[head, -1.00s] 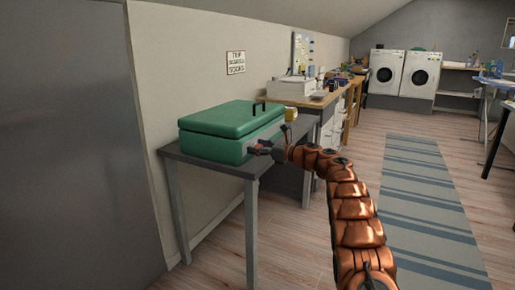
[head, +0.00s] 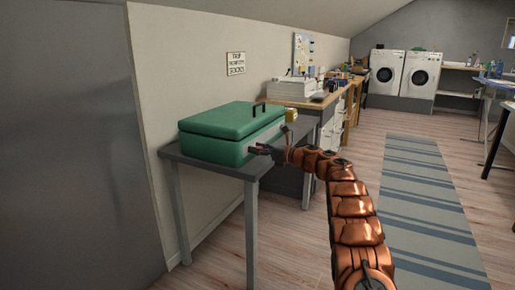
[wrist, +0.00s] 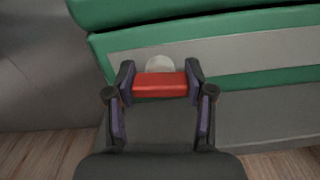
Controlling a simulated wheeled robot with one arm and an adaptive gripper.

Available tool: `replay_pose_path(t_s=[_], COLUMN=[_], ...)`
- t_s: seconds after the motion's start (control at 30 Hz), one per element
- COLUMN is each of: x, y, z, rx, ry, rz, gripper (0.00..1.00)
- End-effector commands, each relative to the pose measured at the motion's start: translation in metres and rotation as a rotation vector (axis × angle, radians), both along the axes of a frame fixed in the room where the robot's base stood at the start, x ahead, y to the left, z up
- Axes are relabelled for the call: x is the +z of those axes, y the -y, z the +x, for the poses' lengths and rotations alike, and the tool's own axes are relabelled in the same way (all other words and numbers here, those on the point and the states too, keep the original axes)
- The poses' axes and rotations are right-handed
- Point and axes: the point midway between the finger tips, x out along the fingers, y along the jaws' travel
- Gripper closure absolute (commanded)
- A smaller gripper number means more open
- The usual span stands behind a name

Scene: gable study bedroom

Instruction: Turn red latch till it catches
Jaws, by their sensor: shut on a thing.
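The red latch (wrist: 160,85) sits on the front of a green box, in front of a pale round plate (wrist: 160,64) on a grey strip. In the wrist view it lies level, side to side. My gripper (wrist: 160,84) has one finger at each end of the latch and is shut on it. In the head view my gripper (head: 262,150) reaches the front of the green box (head: 225,151), and the latch is too small there to make out clearly. The box lid (head: 232,119) is down, with a thin dark gap under it in the wrist view.
The box stands on a grey table (head: 205,168) by the wall. A wooden-topped desk (head: 300,102) with several items stands behind it. A small yellow object (head: 291,115) is near the box's right end. A striped rug (head: 415,190) lies on open floor to the right.

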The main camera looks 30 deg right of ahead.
Motion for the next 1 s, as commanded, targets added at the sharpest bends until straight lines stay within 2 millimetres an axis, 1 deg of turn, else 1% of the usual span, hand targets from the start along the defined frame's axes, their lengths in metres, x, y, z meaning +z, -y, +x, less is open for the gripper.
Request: replay_pose_path(t_s=[0.13, 0.5, 1.0], x=[0.0026, 0.0041, 0.0031], y=[-0.0019, 0.0005, 0.0002], z=[0.0011, 0.0011, 0.0015], rx=[0.003, 0.001, 0.004], ry=[-0.062, -0.242, -0.489], rz=[0.098, 0.397, 0.805], gripper=[0.81, 0.81, 0.81])
